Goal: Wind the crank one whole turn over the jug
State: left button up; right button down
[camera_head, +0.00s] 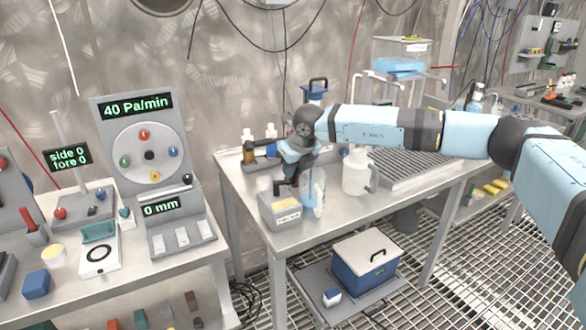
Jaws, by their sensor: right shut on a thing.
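My right arm comes in from the right, and its gripper (287,189) points down over the middle table's left part. It is shut on a small part that seems to be the crank; my wrist and fingers largely hide it. Just below is a grey box with a pale label (280,212). A clear bluish vessel (313,192) stands upright right beside the gripper. A white jug with a handle (357,172) stands further right, apart from the gripper. I cannot tell which of these two is the task's jug. My left gripper is out of view.
Small bottles (270,132) and a blue-capped container (316,92) stand behind my wrist. A ribbed tray (405,165) lies right of the white jug. A blue cooler (366,265) sits on the lower shelf. A gauge panel (150,150) stands on the left bench. The table's front right is clear.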

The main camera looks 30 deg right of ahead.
jog(key=m, duration=0.1)
jog(key=s+m+h+b, duration=0.1)
jog(key=shift+a+f+m, duration=0.15)
jog(key=shift+a+m, duration=0.15)
jog(key=shift+m, duration=0.1)
jog(key=shift+s+a+m+h+b, duration=0.25)
jog(key=shift+m+b, duration=0.25)
jog(key=shift+m, duration=0.3)
jog(key=shift+s+a+m+h, duration=0.15)
jog(key=shift+m+h, duration=0.2)
jog(key=shift+m, duration=0.35)
jog(key=shift+s+a+m+g+h+b, duration=0.25)
jog(key=shift+m+b, duration=0.25)
jog(key=shift+m, duration=0.4)
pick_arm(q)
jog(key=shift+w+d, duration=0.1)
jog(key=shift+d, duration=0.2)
pick_arm(e)
jog(key=shift+a+m, duration=0.15)
jog(key=shift+m, duration=0.25)
jog(key=shift+h, duration=0.25)
jog(key=c, duration=1.3)
grip_release()
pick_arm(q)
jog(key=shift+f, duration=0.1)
